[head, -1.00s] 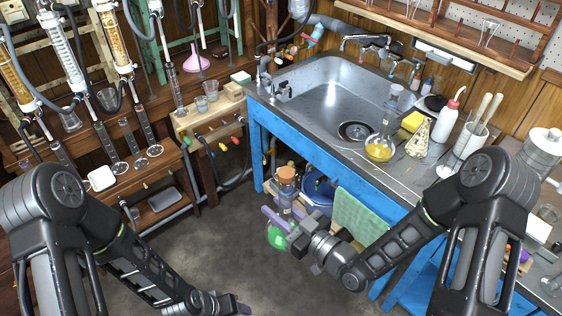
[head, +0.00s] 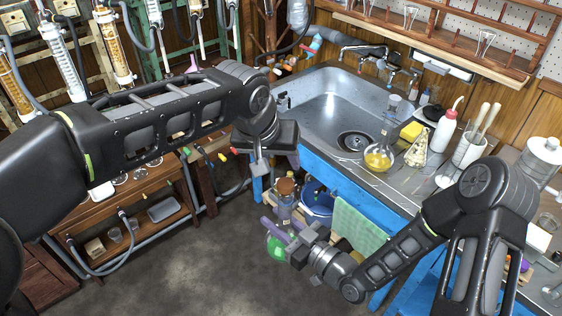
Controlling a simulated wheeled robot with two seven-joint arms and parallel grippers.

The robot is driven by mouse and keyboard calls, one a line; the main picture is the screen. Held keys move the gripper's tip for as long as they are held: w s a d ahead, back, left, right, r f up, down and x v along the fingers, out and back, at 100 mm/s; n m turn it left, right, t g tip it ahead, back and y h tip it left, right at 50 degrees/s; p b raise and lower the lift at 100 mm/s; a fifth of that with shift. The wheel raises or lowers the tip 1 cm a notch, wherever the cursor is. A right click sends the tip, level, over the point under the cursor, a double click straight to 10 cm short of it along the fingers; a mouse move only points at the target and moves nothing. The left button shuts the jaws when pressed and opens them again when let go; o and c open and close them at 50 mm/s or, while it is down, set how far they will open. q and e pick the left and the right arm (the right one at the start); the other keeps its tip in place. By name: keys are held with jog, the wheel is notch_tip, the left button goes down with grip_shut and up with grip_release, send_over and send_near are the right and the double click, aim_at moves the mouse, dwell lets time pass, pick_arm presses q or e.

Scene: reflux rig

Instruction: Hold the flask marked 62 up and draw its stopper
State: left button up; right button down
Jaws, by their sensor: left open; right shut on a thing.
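A round flask with green liquid (head: 277,249) hangs at the purple-padded fingers of my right gripper (head: 276,229), which is shut on it below the front of the sink bench. A brown cork (head: 286,187) on clear glass shows just above these fingers. I cannot tell for sure whether it tops this flask or a vessel behind. No number is readable. My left gripper (head: 272,162) is open and empty, pointing down above the cork and apart from it, in front of the bench's left corner.
The sink (head: 335,105) stands behind, with a yellow-liquid flask (head: 379,160) on its counter. A blue basin (head: 318,203) and a green towel (head: 358,226) are under and at the bench front. A wooden side table (head: 125,195) is left. The floor below is clear.

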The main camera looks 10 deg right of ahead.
aim_at(285, 183)
pick_arm(q)
jog(key=s+r+m+g+y, duration=0.1)
jog(key=s+r, duration=0.3)
jog(key=s, duration=0.1)
jog(key=shift+s+m+y, duration=0.2)
jog(key=shift+m+y, duration=0.1)
jog(key=shift+f, duration=0.1)
jog(key=shift+x, duration=3.5)
jog(key=shift+c, duration=0.6)
grip_shut()
jog(key=shift+r, duration=2.1)
